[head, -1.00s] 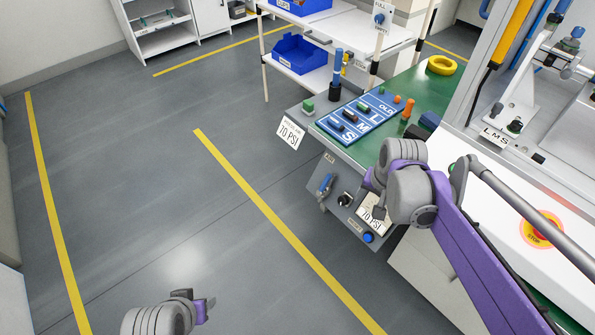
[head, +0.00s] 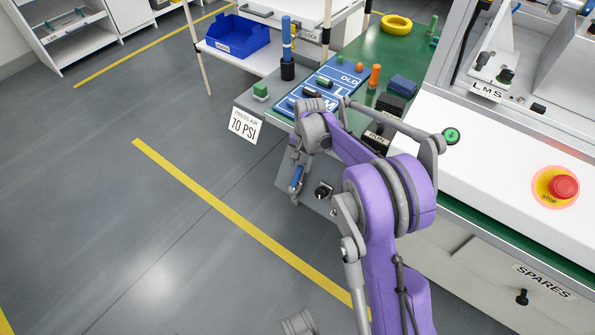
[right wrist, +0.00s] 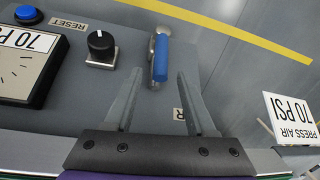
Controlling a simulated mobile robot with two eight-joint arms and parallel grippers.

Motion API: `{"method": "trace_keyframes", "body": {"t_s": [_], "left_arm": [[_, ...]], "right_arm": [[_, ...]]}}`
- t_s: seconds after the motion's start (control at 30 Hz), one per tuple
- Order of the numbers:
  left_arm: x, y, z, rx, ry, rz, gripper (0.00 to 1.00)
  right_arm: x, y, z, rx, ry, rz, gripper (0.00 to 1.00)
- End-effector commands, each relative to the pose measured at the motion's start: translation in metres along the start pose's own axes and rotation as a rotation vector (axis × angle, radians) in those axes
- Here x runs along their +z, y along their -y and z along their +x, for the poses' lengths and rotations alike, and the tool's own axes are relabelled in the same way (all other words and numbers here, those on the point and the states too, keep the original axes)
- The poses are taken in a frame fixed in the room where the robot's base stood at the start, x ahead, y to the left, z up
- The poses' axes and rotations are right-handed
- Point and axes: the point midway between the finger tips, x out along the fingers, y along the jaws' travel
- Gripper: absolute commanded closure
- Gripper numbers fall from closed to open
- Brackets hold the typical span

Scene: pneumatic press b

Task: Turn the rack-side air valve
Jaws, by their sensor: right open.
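The air valve with a blue lever handle (head: 297,178) is on the grey panel at the table's near-left end. In the right wrist view the blue handle (right wrist: 161,58) lies lengthwise in line with the gap between my fingers, its near end about level with the fingertips. My right gripper (right wrist: 159,76) is open, with a finger on either side of that line; I see no clear contact. In the head view my right gripper (head: 296,158) is above the valve, partly hidden by my arm. My left gripper's fingers are out of view.
A black knob (right wrist: 100,42), a gauge (right wrist: 15,62) and a blue reset button (right wrist: 28,14) share the panel. A "PRESS AIR 70 PSI" sign (head: 244,124) hangs nearby. A red stop button (head: 563,187) is at right. The floor (head: 110,220) at left is clear.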

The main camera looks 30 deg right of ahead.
Motion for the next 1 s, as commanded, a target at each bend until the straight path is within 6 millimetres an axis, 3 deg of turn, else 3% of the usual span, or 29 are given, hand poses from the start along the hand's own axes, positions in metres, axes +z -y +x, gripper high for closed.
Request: {"method": "trace_keyframes", "body": {"t_s": [0.1,0.23,0.63,0.93,1.0], "left_arm": [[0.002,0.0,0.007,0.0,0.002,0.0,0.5],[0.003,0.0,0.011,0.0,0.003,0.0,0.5],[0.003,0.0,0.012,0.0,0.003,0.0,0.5],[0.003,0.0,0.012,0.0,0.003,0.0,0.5],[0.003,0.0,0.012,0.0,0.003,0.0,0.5]], "right_arm": [[0.0,0.0,0.022,0.0,0.0,0.0,0.44],[0.0,0.0,0.036,0.0,0.0,0.0,0.44],[0.0,0.0,0.042,0.0,0.0,0.0,0.44],[0.0,0.0,0.042,0.0,0.0,0.0,0.98],[0.0,0.0,0.042,0.0,0.0,0.0,1.0]]}}
